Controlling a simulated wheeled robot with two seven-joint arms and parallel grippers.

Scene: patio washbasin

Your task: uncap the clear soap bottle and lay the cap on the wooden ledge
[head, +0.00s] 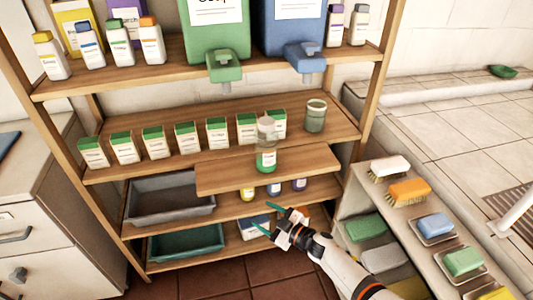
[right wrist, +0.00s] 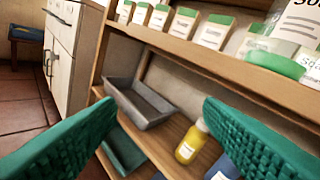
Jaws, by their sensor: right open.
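The clear soap bottle (head: 267,143) stands upright on the wooden ledge (head: 222,180) that juts out from the shelf rack. It has a white and green label, green at its base, and a greyish cap (head: 266,123) on top. In the right wrist view its lower part (right wrist: 300,30) is at the upper right edge, and its top is out of frame. My right gripper (head: 268,221) is open and empty, in front of and below the ledge, apart from the bottle. Its two teal fingers also show in the right wrist view (right wrist: 160,112). My left gripper is not in view.
Several green-topped boxes (head: 186,138) and a glass jar (head: 315,115) stand behind the ledge. Small bottles (head: 248,194) and a grey tray (head: 150,205) sit below. The ledge's left part is bare.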

